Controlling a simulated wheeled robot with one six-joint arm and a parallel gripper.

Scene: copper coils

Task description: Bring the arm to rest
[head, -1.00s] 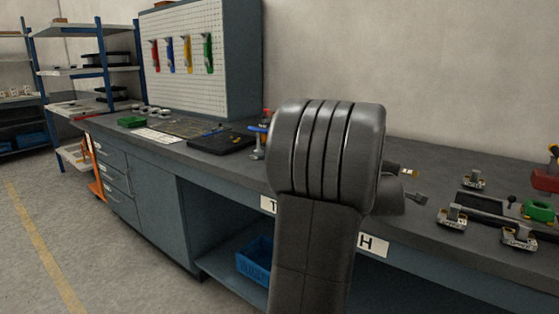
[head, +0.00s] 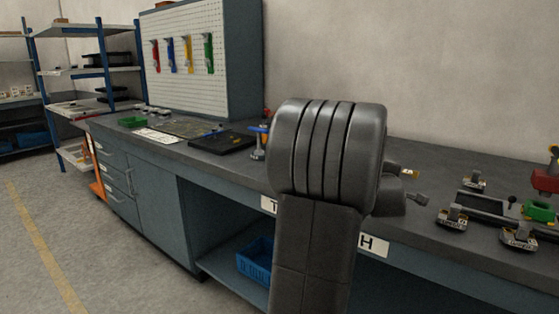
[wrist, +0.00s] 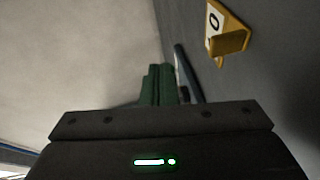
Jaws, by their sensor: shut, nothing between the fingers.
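My gripper (wrist: 160,82) shows in the wrist view as two green-tinted fingers close together, shut with nothing between them. Its dark body with a green light fills the bottom of that view. In the head view my dark arm stands upright in front of the bench and hides most of the gripper. A yellow tag with a dark "0" (wrist: 227,32) lies to the right of the fingers in the wrist view, apart from them.
The grey workbench (head: 440,170) runs across the head view. Metal fixtures (head: 453,219) and a green part (head: 538,211) stand at its right. A black tray (head: 223,142) lies left of my arm. A pegboard (head: 190,60) with tools stands behind. The floor at left is clear.

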